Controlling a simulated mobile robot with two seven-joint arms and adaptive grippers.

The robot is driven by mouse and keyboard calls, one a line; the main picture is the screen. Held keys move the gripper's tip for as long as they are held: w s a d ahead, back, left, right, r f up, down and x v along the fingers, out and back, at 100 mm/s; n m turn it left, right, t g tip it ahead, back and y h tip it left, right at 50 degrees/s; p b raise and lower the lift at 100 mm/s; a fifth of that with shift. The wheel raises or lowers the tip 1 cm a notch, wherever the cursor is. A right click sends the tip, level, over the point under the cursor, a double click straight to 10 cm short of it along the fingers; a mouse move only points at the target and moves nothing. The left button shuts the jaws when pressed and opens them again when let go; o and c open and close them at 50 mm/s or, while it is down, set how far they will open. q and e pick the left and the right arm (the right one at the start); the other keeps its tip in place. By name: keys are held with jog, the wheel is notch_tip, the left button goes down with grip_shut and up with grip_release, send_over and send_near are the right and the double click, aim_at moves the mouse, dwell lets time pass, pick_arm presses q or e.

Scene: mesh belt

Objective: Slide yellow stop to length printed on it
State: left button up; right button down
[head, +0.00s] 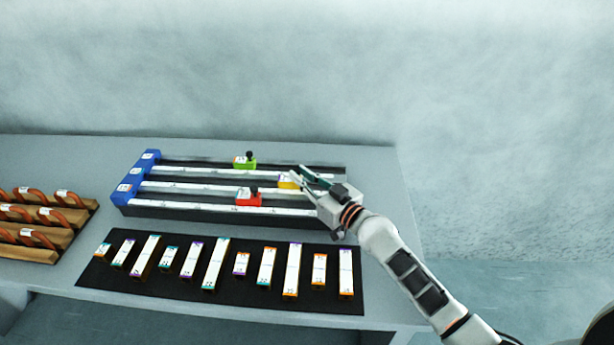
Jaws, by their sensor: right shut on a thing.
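The yellow stop (285,182) sits on the middle rail of a black slide fixture (210,212) with white scale strips. My right gripper (298,180) reaches in from the right and is shut on the yellow stop, hiding part of it. The length printed on the stop is too small to read. A green stop (245,162) with a black knob stands on the far rail, and a red stop (249,199) with a black knob on the near rail. Blue end blocks (127,186) stand at the left end of the rails. My left gripper is not in view.
A black mat (190,295) in front holds several labelled blocks of different lengths. A wooden rack (68,236) with several copper-coloured curved pieces stands at the left. The table (375,165) is bare behind the fixture and at its right end.

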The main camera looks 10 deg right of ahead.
jog(key=c, duration=2)
grip_release()
jog(key=shift+a+r, duration=0.1)
jog(key=shift+a, duration=0.15)
jog(key=shift+d, duration=0.15)
notch_tip(320, 180, up, 10)
